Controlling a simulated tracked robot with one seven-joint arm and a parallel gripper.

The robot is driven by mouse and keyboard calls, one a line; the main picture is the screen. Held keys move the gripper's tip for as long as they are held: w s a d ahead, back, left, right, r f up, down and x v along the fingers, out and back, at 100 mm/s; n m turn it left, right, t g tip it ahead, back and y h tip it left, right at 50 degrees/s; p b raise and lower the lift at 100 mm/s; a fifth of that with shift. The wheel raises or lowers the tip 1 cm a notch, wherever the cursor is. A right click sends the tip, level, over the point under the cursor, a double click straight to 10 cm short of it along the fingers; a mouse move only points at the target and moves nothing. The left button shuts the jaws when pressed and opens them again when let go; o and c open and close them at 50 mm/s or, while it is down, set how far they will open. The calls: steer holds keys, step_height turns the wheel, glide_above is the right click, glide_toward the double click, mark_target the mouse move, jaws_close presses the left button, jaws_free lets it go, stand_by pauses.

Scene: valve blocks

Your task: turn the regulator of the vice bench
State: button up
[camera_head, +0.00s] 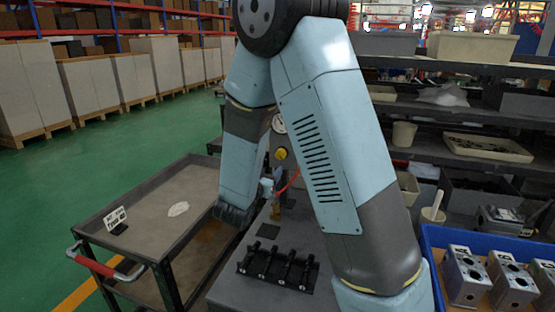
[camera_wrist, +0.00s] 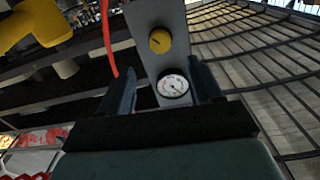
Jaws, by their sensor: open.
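The regulator's yellow knob (camera_head: 281,153) stands on the bench's upright panel, beside a white round gauge (camera_head: 279,124). In the wrist view the knob (camera_wrist: 160,40) shows above the gauge (camera_wrist: 173,87) on the grey panel (camera_wrist: 145,16), with a dark mark across its face. My gripper (camera_wrist: 163,68) is open and empty, its two fingers framing the gauge in that view. The knob lies beyond the fingertips, and no contact shows. In the head view my arm hides part of the panel. The vice bench's grey top (camera_head: 235,285) is in the lower middle.
A red hose (camera_wrist: 108,40) runs left of the panel. Black clamp-like parts (camera_head: 278,270) sit on the bench. A grey cart (camera_head: 160,190) stands left with a small sign. A blue crate (camera_head: 432,240) of metal valve blocks is at right, before shelving.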

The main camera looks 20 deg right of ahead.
mark_target(279, 156)
steer(key=x, duration=0.9)
steer(key=shift+w+d, duration=0.15)
steer(key=shift+w, duration=0.15)
steer(key=c, duration=1)
